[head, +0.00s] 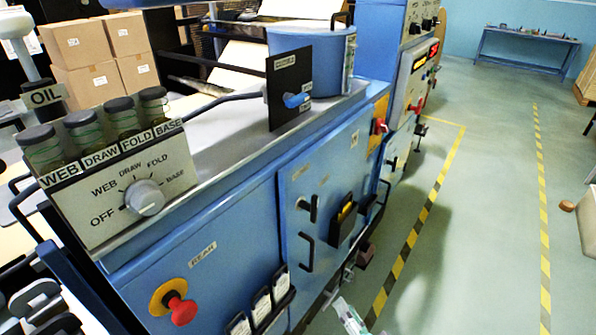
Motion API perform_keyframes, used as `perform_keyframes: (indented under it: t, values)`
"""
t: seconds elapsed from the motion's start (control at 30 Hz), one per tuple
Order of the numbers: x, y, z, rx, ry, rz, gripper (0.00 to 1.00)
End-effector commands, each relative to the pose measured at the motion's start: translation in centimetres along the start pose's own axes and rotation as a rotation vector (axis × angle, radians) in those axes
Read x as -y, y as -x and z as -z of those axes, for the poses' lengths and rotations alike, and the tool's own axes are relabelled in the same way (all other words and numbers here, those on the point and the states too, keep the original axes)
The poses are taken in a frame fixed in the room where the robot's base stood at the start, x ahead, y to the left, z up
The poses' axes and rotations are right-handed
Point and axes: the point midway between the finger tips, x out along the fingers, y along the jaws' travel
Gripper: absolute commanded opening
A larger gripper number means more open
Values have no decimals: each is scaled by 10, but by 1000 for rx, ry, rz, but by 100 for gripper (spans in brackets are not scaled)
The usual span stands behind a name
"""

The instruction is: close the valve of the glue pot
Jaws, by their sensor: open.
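The glue pot (330,62) is a blue cylinder with a small label on its side. It stands on the far part of the grey machine top in the head view. A black upright plate (284,78) stands at its near left side, with a small label too blurred to read. A blue valve handle (296,100) sits low on this plate, lying roughly sideways. A dark pipe or rod (225,103) runs to the plate from the left. I cannot tell the valve's exact setting.
A selector panel (125,195) with a grey knob and several oil jars (84,130) stands at the near left. A red stop button (182,310) and handles stick out of the blue front. Boxes (100,50) are stacked behind. The floor (490,200) at right is mostly clear.

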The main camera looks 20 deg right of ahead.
Motion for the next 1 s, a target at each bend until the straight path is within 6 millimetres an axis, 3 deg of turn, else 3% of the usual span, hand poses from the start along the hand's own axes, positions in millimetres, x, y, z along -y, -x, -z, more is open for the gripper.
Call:
perform_keyframes:
  t: [0.2,0.5,0.73,1.0]
  values:
    - [43,-54,40,38,-172,85,41]
    - [115,-105,100,142,-357,199,41]
    - [174,-124,146,243,-445,268,41]
    - [244,-125,199,368,-494,323,41]
